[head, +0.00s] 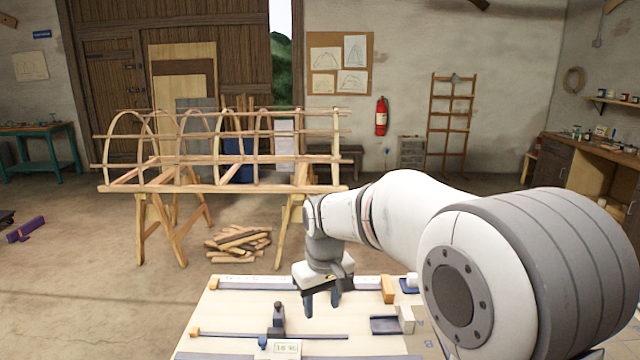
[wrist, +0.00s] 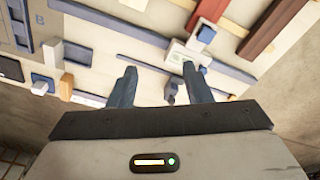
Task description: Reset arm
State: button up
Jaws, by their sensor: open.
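My gripper (head: 322,302) hangs at the end of my white arm over the pale work board (head: 235,310), in the lower middle of the head view. Its blue-grey fingers point down and stand apart with nothing between them. In the wrist view the two fingers of my gripper (wrist: 160,88) are spread, with the board and its fittings beyond them. My arm hides part of the board's right side in the head view.
The board carries a dark clamp (head: 277,322), a small display (head: 287,348), a wooden block (head: 388,290) and a blue holder (head: 384,325). Behind it stands a bent-lath frame (head: 220,188) on trestles, with a wood pile (head: 238,241) beneath. Floor at left is mostly clear.

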jog(key=s+d+m+t, duration=0.1)
jog(key=s+d+m, duration=0.1)
jog(key=s+d, duration=0.5)
jog(key=s+d+m+t, duration=0.1)
jog(key=s+d+m, duration=0.2)
jog(key=s+d, duration=0.5)
jog(key=s, duration=0.7)
jog(key=shift+r+m, duration=0.25)
jog(key=shift+m, duration=0.05)
